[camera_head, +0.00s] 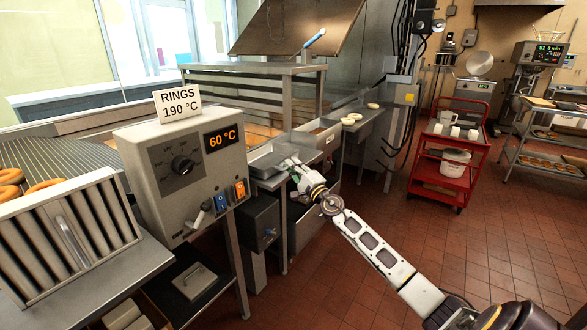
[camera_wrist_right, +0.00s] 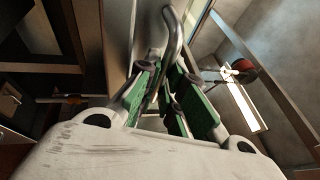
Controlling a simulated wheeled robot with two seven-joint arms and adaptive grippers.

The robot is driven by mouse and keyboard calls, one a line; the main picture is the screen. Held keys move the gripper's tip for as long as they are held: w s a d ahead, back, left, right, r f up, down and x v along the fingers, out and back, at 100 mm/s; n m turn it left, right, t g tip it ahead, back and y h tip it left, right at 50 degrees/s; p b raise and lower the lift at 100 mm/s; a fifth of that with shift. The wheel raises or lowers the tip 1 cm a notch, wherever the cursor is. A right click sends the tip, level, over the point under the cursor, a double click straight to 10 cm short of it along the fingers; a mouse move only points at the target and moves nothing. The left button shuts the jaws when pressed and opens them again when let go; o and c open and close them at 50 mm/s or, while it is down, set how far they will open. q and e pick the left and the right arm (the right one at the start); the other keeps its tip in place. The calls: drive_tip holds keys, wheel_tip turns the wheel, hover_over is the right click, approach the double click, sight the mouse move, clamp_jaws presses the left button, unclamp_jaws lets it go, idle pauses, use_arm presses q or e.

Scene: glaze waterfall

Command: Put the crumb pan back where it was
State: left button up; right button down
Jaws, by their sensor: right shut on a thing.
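The crumb pan (camera_head: 266,159), a shallow grey metal tray, shows in the head view just right of the control box, level with the end of the fryer. My right gripper (camera_head: 293,166) is at the pan's near right side, its arm reaching in from the lower right. In the right wrist view the green-padded fingers of my right gripper (camera_wrist_right: 165,95) are shut on a curved metal handle (camera_wrist_right: 174,35). Whether the pan rests on something or hangs free cannot be told. My left gripper is not in view.
The control box (camera_head: 180,170) with a dial, a 60 °C display and switches stands close left of the pan. Behind is a steel frame (camera_head: 255,70). A red cart (camera_head: 446,160) stands farther off; the tiled floor between is clear.

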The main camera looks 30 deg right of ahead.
drive_tip(key=c, duration=1.8)
unclamp_jaws()
drive_tip(key=shift+s+f, duration=0.1)
drive_tip(key=shift+s, duration=0.05)
